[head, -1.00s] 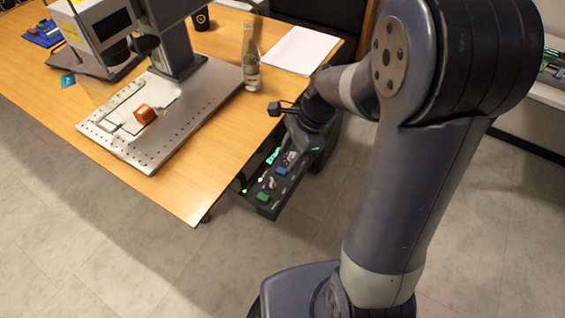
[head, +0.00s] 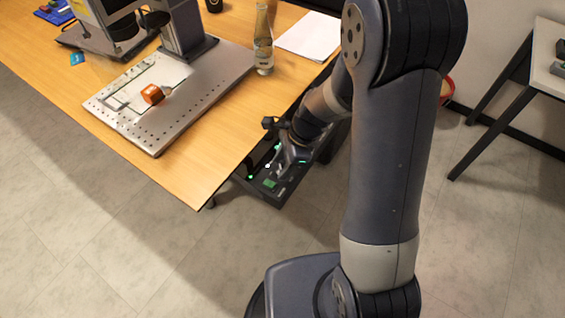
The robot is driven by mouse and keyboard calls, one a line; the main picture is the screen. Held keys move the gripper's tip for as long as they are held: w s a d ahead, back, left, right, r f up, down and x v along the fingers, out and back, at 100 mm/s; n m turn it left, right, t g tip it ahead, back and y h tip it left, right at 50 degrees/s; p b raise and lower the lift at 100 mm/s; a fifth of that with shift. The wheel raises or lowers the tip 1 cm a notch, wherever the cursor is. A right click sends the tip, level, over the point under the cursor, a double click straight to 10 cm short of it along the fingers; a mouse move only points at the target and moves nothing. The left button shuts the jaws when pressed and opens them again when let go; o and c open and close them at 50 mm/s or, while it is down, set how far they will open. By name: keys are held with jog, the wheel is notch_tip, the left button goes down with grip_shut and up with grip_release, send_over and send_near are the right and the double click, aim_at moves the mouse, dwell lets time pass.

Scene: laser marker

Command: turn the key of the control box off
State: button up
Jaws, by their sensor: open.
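The control box (head: 283,194) is a dark box low beside the table's right edge, with green lit parts and a small green piece on its top panel. My gripper (head: 281,165) reaches down over this panel from the upper right. It looks open, with nothing seen between its fingers. The fingers and wrist hide much of the panel. I cannot make out the key, its angle, or whether the fingers touch anything.
The wooden table (head: 190,185) ends just left of the box. On it stand a laser marker with a metal plate (head: 135,135), an orange block (head: 152,94), a glass bottle (head: 263,50) and white paper (head: 309,36). The floor in front is clear.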

jog(key=shift+c, duration=0.4)
grip_shut()
jog(key=shift+n, duration=0.3)
jog(key=n+g+p, duration=0.1)
jog(key=n, duration=0.1)
jog(key=n+h+p, duration=0.1)
jog(key=n, duration=0.1)
jog(key=shift+w+a+r+n+g, duration=0.1)
jog(key=shift+w+n+g, duration=0.05)
jog(key=shift+n+g, duration=0.2)
jog(key=n, duration=0.2)
jog(key=n+g+h+p, duration=0.1)
jog(key=n, duration=0.1)
jog(key=shift+a+n+g, duration=0.1)
jog(key=shift+n+g, duration=0.15)
jog(key=n, duration=0.2)
jog(key=n+h, duration=0.1)
jog(key=n, duration=0.1)
jog(key=shift+w+a+g+h, duration=0.1)
jog(key=shift+g+h, duration=0.2)
jog(key=shift+n+h+p, duration=0.35)
jog(key=shift+n+h, duration=0.35)
jog(key=shift+n, duration=1.3)
